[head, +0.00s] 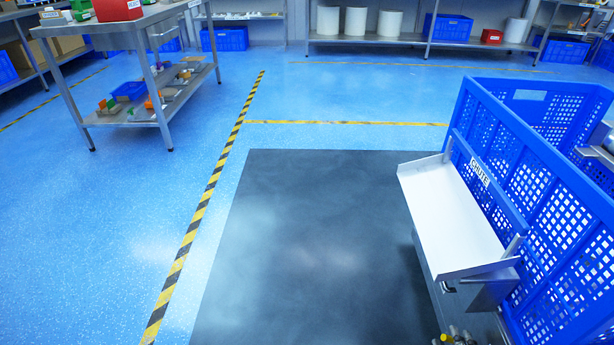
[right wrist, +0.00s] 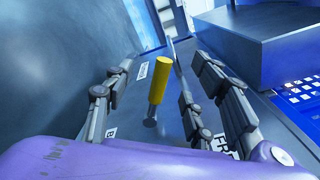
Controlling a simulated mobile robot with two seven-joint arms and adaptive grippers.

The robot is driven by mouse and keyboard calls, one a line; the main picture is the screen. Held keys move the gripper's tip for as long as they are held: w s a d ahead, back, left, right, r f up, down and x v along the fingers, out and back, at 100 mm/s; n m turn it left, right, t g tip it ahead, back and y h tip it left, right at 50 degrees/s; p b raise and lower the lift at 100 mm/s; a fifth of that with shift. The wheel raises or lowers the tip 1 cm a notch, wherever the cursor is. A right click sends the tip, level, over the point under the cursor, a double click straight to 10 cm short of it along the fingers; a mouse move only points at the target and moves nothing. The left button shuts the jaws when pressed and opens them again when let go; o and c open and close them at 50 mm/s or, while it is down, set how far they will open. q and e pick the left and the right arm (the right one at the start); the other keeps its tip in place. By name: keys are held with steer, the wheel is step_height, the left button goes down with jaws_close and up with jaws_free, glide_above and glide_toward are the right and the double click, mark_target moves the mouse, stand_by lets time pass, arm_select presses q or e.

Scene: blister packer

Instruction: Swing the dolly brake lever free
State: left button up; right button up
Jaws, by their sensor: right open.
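A yellow lever handle (right wrist: 160,82) on a grey stem stands in the middle of the right wrist view. I take it for the brake lever. My right gripper (right wrist: 158,68) is open, with its dark jointed fingers on either side of the yellow handle. I see gaps between the fingers and the handle; contact is not clear. In the head view, only small grey and yellowish parts (head: 455,337) show at the bottom edge, too cut off to tell apart. My left gripper is not in view.
Blue perforated crate walls (head: 540,150) stand at right, with a white chute tray (head: 450,215) labelled CHUTE in front. A dark mat (head: 310,250) lies clear on the blue floor beside it. A metal shelf table (head: 145,25) stands at upper left.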

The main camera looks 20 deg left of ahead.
steer(key=shift+s, duration=0.1)
stand_by(0.4)
steer(key=p+v, duration=0.1)
steer(key=v, duration=0.7)
steer(key=shift+s+d+p, duration=0.2)
steer(key=shift+s+p, duration=0.15)
steer(key=shift+p, duration=0.05)
stand_by(0.3)
